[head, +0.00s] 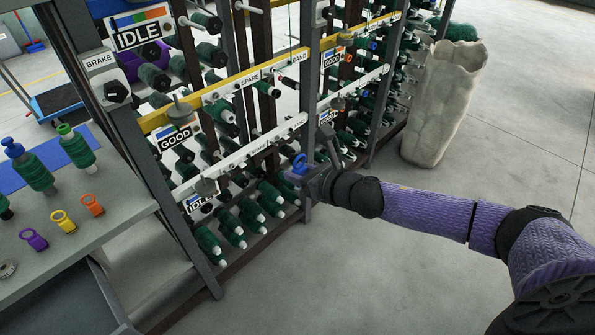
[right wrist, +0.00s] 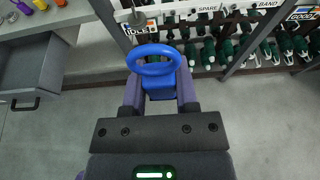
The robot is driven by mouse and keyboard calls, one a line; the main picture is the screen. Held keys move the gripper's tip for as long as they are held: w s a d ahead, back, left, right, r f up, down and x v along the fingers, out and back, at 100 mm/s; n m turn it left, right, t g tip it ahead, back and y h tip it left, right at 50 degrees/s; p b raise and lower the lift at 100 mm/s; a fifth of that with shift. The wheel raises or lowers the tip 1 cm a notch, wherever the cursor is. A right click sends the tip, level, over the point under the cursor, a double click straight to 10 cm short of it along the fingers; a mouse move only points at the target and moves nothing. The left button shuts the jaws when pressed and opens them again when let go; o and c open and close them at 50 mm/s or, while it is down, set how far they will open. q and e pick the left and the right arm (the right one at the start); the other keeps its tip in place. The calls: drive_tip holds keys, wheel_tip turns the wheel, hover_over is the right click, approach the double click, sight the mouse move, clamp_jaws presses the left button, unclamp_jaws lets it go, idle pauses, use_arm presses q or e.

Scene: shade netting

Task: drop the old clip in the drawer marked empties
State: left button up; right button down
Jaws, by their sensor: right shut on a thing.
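My right gripper (head: 308,178) is shut on a blue clip (head: 299,163), held in front of the rack at a post between two bays. In the right wrist view the blue clip (right wrist: 158,84) sits between the fingers, its ring pointing away from my wrist. A grey drawer (head: 62,292) stands pulled out under the grey table at the lower left. It also shows open at the left of the right wrist view (right wrist: 33,75), well left of the gripper, with a dark handle. No marking is readable on it. My left gripper is not in view.
The grey table (head: 120,203) bears purple (head: 34,240), yellow (head: 63,222) and orange (head: 92,205) clips and green bobbins. A rack (head: 206,262) of green bobbins, with IDLE and GOOD signs, stands ahead. A pale sack (head: 443,105) stands behind right. Floor at right is clear.

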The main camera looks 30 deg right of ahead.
drive_tip(key=shift+r, duration=0.25)
drive_tip(key=s+d+b, duration=0.1)
drive_tip(key=s+d, duration=0.1)
drive_tip(key=s, duration=0.5)
drive_tip(key=shift+s+d, duration=0.25)
idle(0.3)
drive_tip(key=shift+f, duration=0.1)
